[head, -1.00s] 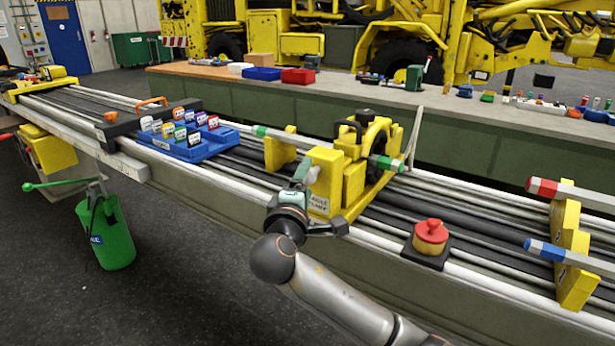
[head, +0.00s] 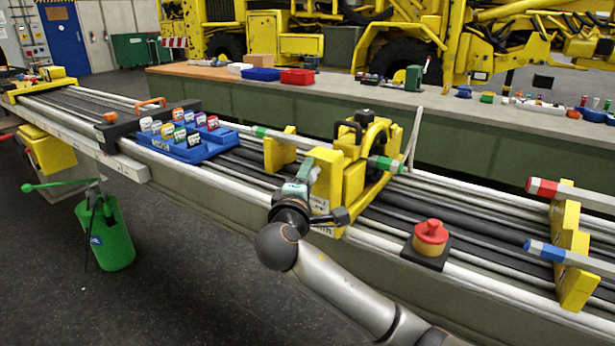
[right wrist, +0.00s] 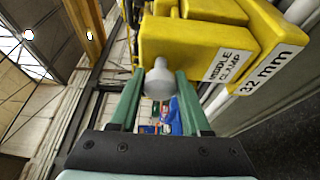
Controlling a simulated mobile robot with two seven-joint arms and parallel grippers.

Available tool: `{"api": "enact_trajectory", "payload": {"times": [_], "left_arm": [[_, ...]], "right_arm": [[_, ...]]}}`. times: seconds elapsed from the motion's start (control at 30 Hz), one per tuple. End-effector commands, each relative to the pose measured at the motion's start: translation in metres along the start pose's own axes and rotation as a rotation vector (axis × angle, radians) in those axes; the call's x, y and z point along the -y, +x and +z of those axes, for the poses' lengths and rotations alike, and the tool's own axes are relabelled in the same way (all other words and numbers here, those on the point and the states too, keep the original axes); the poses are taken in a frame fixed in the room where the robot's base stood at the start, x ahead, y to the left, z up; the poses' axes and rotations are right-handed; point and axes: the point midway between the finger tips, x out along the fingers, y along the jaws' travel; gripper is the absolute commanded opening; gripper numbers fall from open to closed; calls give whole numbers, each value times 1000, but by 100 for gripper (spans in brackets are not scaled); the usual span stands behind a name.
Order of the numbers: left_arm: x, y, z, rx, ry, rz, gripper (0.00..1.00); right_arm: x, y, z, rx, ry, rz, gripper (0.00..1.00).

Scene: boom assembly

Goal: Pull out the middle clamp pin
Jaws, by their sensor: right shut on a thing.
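The yellow middle clamp (head: 352,182) stands on the boom rails; its labels "MIDDLE CLAMP" and "32 mm" read in the right wrist view (right wrist: 200,42). The grey clamp pin (right wrist: 159,82) has a round head and sits at the clamp's near face, between my right gripper's green fingers. My right gripper (right wrist: 160,92) is shut on the pin. In the head view the right gripper (head: 304,178) is against the clamp's near left side and covers most of the label and pin. My left gripper is not in view.
A red knob on a black base (head: 430,238) stands right of my right arm. A blue tray (head: 190,150) of coloured labelled pieces sits to the left on the rails. A yellow bracket (head: 572,256) stands at far right. A green bucket (head: 106,240) hangs at the near left.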

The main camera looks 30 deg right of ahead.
Motion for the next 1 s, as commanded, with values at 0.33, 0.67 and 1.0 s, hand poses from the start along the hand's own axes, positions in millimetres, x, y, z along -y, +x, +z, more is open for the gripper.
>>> {"api": "enact_trajectory", "payload": {"times": [0.33, 0.67, 1.0], "left_arm": [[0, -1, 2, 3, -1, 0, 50], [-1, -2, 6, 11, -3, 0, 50], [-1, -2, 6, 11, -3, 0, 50]], "right_arm": [[0, 0, 0, 0, 0, -1, 0], [0, 0, 0, 0, 0, -1, 0], [0, 0, 0, 0, 0, -1, 0]]}}
